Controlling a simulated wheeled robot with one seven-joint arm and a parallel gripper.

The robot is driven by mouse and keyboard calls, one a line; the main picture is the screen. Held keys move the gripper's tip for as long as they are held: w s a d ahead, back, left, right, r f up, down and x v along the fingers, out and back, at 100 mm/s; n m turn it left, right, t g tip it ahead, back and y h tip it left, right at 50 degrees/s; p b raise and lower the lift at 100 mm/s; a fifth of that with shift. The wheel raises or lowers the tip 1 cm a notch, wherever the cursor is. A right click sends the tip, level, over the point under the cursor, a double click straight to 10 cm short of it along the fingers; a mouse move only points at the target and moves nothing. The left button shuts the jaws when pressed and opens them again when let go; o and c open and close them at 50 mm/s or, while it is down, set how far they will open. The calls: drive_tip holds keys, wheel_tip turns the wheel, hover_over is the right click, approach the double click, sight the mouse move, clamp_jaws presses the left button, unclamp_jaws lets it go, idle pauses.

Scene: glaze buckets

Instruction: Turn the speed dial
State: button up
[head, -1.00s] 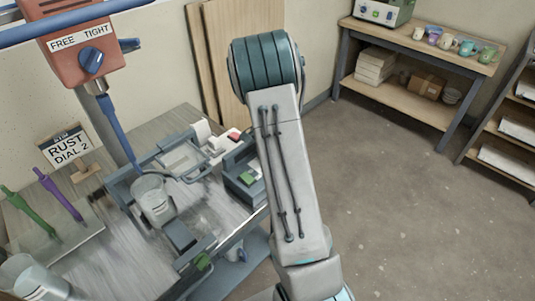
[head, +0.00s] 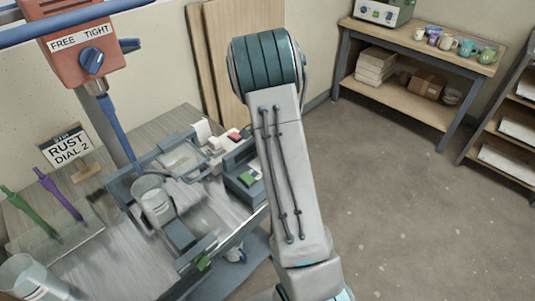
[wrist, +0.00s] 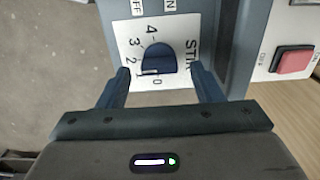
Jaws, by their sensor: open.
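The dark blue speed dial (wrist: 157,56) sits on a white label with the numbers 0 to 4 and lettering that begins "STI". A pale mark shows at its lower edge, near the low numbers; I cannot tell its exact setting. My gripper (wrist: 160,68) is open in the wrist view, with one finger to each side of the dial and gaps between. I cannot tell how far above the panel the fingertips are. In the head view I cannot make out the dial or my gripper clearly. A sign (head: 68,149) reads "RUST DIAL 2".
A red button (wrist: 292,60) lies right of the dial. In the head view, an orange box (head: 80,62) marked FREE and TIGHT carries a blue knob (head: 93,60). Open floor lies right.

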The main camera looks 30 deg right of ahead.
wheel_tip(320, 180, up, 13)
idle(0.3)
idle(0.4)
